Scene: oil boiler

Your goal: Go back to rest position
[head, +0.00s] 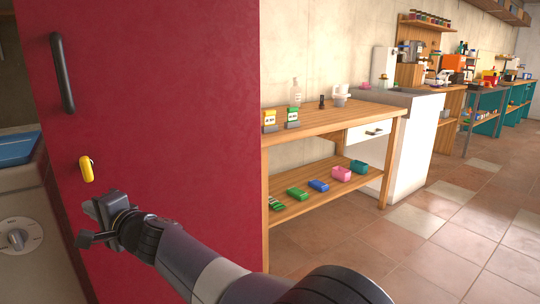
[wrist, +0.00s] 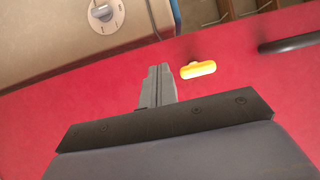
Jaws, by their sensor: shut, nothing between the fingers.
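My gripper (head: 88,207) is in front of the large red door (head: 180,90) at the lower left of the head view, just below a yellow latch (head: 86,168). In the wrist view my gripper (wrist: 157,75) has its fingers together with nothing between them. The yellow latch (wrist: 198,69) is to the right of the fingertips there, apart from them. The red door (wrist: 60,115) fills most of that view. A black bar handle (head: 62,72) is on the door above the latch; part of the handle (wrist: 290,43) shows at the wrist view's right edge.
A beige unit with a round knob (head: 17,238) stands left of the door. A wooden workbench (head: 335,119) with bottles and boxes is to the right, with coloured bins on its lower shelf (head: 330,190). The tiled floor (head: 440,240) at the right is clear.

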